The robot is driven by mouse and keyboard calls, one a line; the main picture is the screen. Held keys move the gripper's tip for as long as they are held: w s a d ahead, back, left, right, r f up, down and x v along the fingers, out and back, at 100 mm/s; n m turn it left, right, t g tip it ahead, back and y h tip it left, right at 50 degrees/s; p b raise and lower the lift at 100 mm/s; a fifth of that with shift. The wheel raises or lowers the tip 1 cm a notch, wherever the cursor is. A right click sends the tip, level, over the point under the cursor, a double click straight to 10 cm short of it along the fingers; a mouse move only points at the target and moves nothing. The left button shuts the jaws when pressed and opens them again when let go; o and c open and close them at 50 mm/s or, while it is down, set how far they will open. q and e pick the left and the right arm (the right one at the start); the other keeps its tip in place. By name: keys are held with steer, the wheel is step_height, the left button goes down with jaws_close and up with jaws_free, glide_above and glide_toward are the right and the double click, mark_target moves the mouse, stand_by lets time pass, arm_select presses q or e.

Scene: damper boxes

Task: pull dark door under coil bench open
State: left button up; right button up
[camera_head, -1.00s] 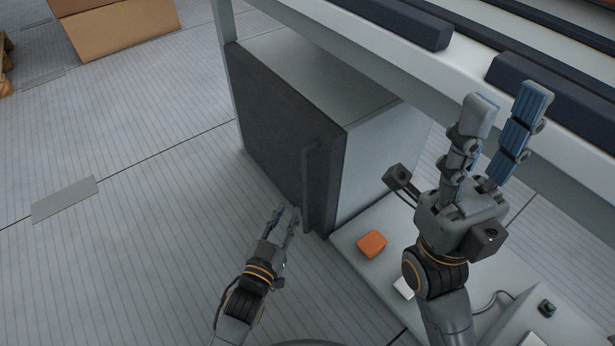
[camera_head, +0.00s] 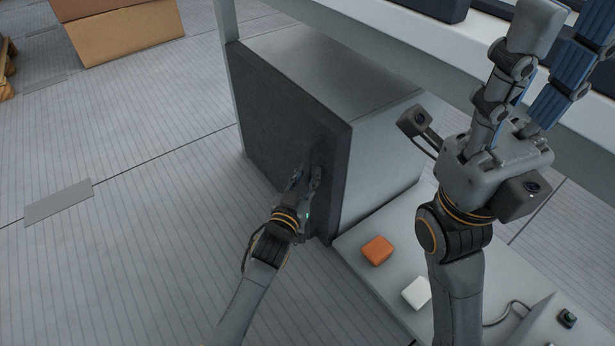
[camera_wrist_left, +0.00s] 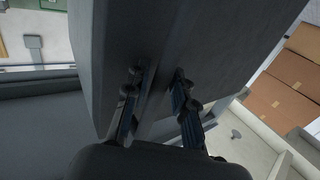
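The dark door (camera_head: 275,115) is the front of a grey cabinet under the coil bench (camera_head: 400,50). It looks closed, flush with the cabinet body. Its upright handle (camera_head: 319,158) is near the right edge, partly hidden by my left gripper (camera_head: 307,174). In the left wrist view the two fingers of my left gripper (camera_wrist_left: 157,98) stand apart, one on each side of the handle (camera_wrist_left: 160,103), with the dark door face beyond. Contact with the handle is not clear. My right gripper (camera_head: 550,65) is raised in front of the bench, fingers apart and empty.
Cardboard boxes (camera_head: 125,30) stand far left. The floor before the door is clear.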

arm_select(q)
jaws_close()
steer(key=shift+a, duration=0.1)
